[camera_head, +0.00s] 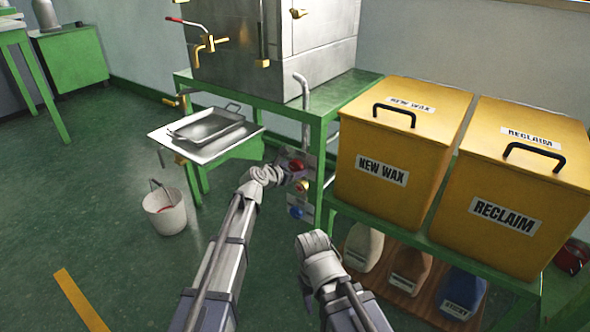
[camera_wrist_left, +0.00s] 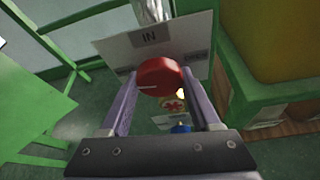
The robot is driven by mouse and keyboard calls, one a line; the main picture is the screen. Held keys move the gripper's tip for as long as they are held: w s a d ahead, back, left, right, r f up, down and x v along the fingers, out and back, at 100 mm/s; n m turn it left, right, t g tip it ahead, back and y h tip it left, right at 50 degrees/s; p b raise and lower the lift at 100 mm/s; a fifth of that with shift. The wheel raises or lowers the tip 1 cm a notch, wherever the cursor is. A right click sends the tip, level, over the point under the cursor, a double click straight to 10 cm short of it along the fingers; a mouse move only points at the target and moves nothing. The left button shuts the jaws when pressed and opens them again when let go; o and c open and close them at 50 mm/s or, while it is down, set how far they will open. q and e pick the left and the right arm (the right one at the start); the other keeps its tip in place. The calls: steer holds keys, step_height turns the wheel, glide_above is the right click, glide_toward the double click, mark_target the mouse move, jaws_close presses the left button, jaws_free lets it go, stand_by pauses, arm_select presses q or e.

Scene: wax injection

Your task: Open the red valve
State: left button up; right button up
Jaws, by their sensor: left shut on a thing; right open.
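The red valve (camera_head: 296,166) is a round knob on a panel under the green stand. In the left wrist view the red valve (camera_wrist_left: 160,76) sits below a plate (camera_wrist_left: 150,42) marked "IN". My left gripper (camera_head: 284,174) is at the valve. In the left wrist view its two fingers (camera_wrist_left: 160,88) lie on either side of the red knob, shut on it. My right gripper (camera_head: 314,244) is lower and to the right, apart from the valve. Its fingertips are hard to make out in the head view.
A yellow knob (camera_head: 302,187) and a blue knob (camera_head: 297,212) sit below the red one. A NEW WAX bin (camera_head: 405,140) and a RECLAIM bin (camera_head: 505,200) stand right. A tray (camera_head: 165,139) juts out left, above a white bucket (camera_head: 165,210).

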arm_select(q)
steer(key=shift+m+t+y+b, duration=0.6)
steer(key=shift+m+t+y, duration=0.2)
steer(key=shift+m, duration=0.9)
steer(key=o, duration=1.4)
steer(key=shift+a, duration=0.1)
steer(key=p+v, duration=0.2)
steer(key=v, duration=0.6)
steer(key=shift+w, duration=0.1)
